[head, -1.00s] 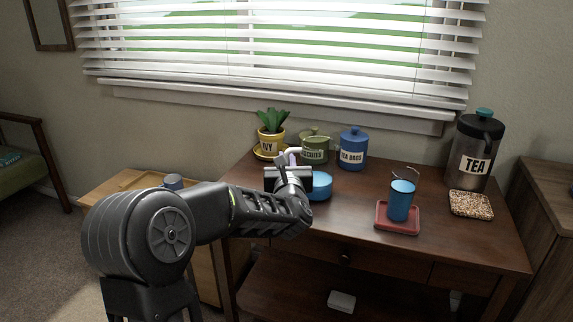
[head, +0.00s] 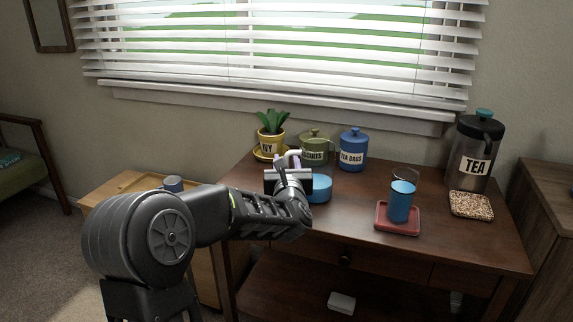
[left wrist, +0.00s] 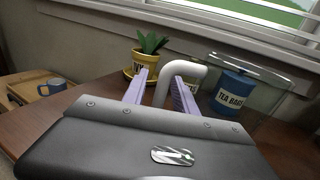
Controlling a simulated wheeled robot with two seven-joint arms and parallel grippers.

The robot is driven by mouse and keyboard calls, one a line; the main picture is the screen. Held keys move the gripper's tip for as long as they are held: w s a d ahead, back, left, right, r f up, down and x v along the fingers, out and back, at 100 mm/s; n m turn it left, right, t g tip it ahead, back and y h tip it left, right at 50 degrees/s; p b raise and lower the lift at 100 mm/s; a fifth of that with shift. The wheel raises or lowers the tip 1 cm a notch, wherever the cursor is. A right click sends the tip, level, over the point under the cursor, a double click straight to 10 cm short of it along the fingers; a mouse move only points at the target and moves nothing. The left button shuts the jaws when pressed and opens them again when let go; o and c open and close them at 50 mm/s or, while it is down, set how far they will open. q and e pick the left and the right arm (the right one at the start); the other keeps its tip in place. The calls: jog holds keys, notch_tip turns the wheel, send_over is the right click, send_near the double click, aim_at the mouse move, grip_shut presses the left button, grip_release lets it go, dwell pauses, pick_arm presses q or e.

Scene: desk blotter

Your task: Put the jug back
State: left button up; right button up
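The jug (head: 321,188) looks clear, with blue contents low inside, and stands on the desk just right of my left gripper. Its clear wall also shows in the left wrist view (left wrist: 262,75). Its pale bent handle (left wrist: 185,72) stands between the lavender fingers of my left gripper (left wrist: 160,86). The fingers are apart, with a gap beside the handle on the left. In the head view my left gripper (head: 284,163) hides part of the jug. A red square coaster (head: 384,224) holds a clear glass with blue contents (head: 401,202). A speckled mat (head: 471,205) lies bare at right. My right gripper is out of view.
A potted plant (head: 271,138), a green canister (head: 316,148) and a blue tea-bag canister (head: 353,150) stand along the back. A dark tea dispenser (head: 473,155) stands behind the speckled mat. The desk (head: 352,207) is clear between the jug and coaster.

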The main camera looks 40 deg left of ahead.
pick_arm(q)
jog(key=shift+r, duration=0.1)
jog(key=p+v, duration=0.1)
jog(key=v, duration=1.1)
dwell(0.4)
